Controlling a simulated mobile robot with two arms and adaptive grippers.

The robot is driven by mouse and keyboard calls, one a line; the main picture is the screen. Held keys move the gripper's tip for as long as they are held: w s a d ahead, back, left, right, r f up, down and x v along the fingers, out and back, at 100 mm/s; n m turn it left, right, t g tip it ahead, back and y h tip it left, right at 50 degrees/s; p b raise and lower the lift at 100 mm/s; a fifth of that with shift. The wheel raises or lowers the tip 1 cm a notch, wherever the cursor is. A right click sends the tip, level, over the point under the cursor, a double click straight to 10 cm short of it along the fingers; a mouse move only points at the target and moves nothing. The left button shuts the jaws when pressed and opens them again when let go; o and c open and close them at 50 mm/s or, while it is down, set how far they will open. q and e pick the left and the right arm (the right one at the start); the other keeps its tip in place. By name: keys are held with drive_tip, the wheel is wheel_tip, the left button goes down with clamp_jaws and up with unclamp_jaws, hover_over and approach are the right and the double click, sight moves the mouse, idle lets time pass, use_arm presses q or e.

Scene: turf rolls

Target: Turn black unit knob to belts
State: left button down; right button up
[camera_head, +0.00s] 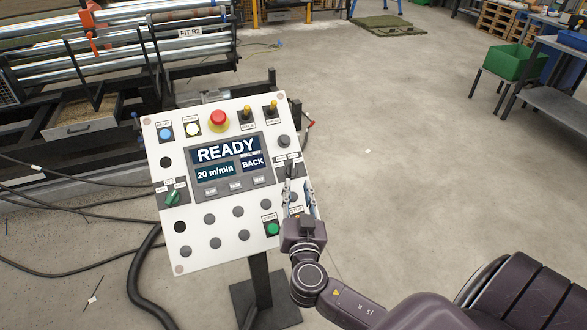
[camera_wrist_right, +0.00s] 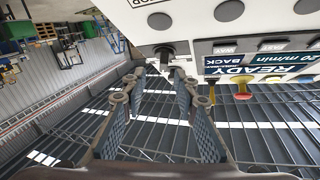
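The white control panel (camera_head: 197,226) stands tilted on a post, its screen (camera_head: 226,160) reading READY, 20 m/min and BACK. The black unit knob (camera_wrist_right: 165,52) sits on the panel's edge in the right wrist view, where the panel appears upside down. In the head view that spot is at the panel's right side, mostly covered by my fingers and small labels. My right gripper (camera_head: 300,190) is open in front of it. In the right wrist view its fingertips (camera_wrist_right: 156,78) are spread, with the knob just beyond the gap; contact cannot be told. My left gripper is not in view.
A green knob (camera_head: 172,198) is at the panel's left. A green button (camera_head: 273,229) is close to my right wrist.

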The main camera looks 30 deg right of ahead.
sight(294, 170)
drive_tip(key=x, duration=0.2)
drive_tip(key=p+x, duration=0.1)
drive_tip(key=x, duration=0.1)
drive_tip(key=p+x, duration=0.1)
drive_tip(key=x, duration=0.1)
drive_tip(key=shift+w+r, duration=0.35)
drive_tip(key=shift+w, duration=0.1)
drive_tip(key=shift+w+d+f, duration=0.1)
drive_tip(key=shift+w+d, duration=0.15)
drive_tip(key=shift+w, duration=0.3)
drive_tip(key=shift+c, duration=0.6)
drive_tip(key=shift+f, duration=0.1)
clamp_jaws()
